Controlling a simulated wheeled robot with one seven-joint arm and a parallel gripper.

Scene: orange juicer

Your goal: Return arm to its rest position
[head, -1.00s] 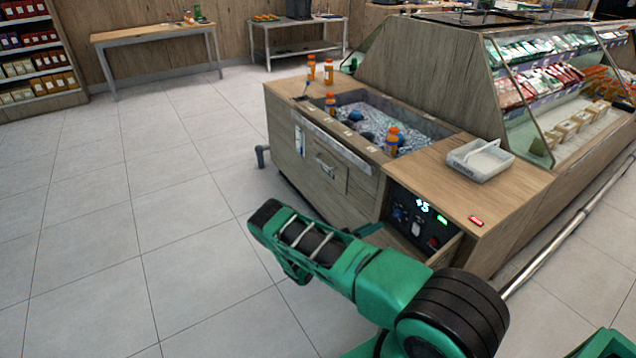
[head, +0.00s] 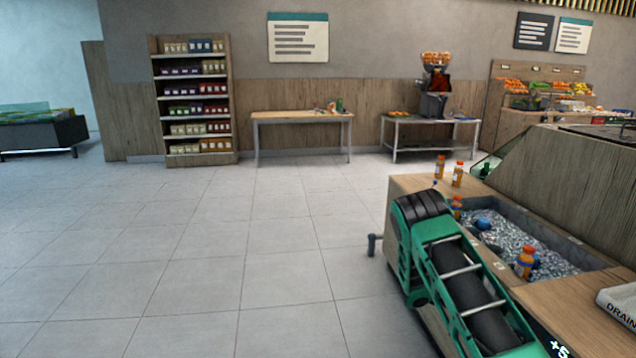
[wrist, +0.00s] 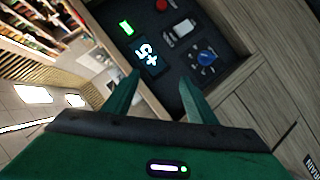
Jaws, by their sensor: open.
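My arm's green and black links (head: 465,285) rise at the lower right of the head view, in front of the wooden ice counter (head: 398,200). My gripper is not visible in the head view. In the wrist view, my gripper (wrist: 160,76) shows two green fingers spread apart with nothing between them. Beyond the fingers is a dark control panel with a lit "+5" display (wrist: 147,57), a blue knob (wrist: 206,58) and a red button (wrist: 161,5). I see no contact between the fingers and the panel.
The ice bin (head: 510,242) holds bottles, and two orange bottles (head: 458,174) stand on its far rim. A shelf (head: 192,105), table (head: 300,117) and juicer (head: 434,90) stand far back. The tiled floor at left is clear.

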